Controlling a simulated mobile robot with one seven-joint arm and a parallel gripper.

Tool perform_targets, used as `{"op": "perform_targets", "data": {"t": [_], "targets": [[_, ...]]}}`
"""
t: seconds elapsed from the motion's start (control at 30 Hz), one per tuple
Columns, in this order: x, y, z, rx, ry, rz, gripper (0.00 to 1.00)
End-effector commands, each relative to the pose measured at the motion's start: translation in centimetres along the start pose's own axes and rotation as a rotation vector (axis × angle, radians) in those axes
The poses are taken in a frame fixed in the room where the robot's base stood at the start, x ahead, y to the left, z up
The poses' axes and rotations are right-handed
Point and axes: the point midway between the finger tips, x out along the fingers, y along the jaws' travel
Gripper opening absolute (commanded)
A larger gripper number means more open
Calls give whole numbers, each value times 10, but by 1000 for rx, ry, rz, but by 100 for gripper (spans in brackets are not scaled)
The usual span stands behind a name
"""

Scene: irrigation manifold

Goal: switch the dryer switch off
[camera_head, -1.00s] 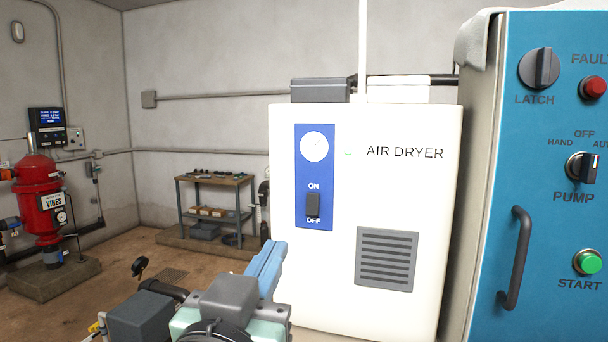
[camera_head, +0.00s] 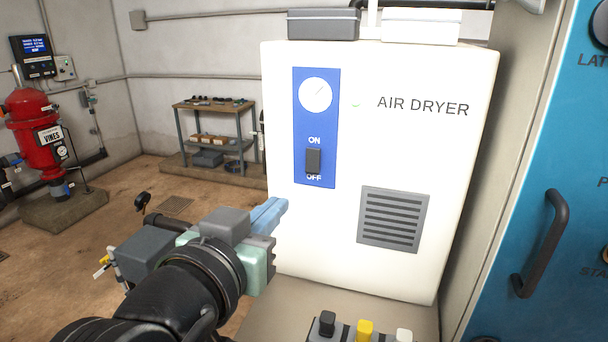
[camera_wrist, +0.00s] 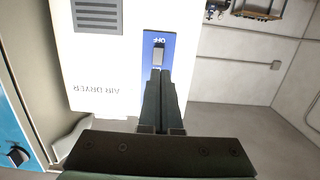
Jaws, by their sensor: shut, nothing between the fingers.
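The white air dryer (camera_head: 440,150) stands in the middle of the head view. Its blue panel (camera_head: 327,125) bears a round gauge (camera_head: 316,95) and the black dryer switch (camera_head: 313,161), with ON above and OFF below. In the wrist view the dryer is upside down, and the shut fingers (camera_wrist: 161,78) point toward the switch (camera_wrist: 158,56); I cannot tell the remaining gap.
A blue cabinet (camera_head: 500,210) with a dark handle (camera_head: 541,245) stands close on the right. Black, yellow and white knobs (camera_head: 364,330) rise below the dryer. A red filter tank (camera_head: 33,135) and a shelf table (camera_head: 215,130) stand farther back left, with open floor before them.

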Motion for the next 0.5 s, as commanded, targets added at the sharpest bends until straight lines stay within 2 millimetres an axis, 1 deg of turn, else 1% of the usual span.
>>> {"op": "perform_targets", "data": {"t": [0.3,0.5], "targets": [[66,2,-3,0,-5,3,0],[100,1,-4,0,-2,1,0]]}}
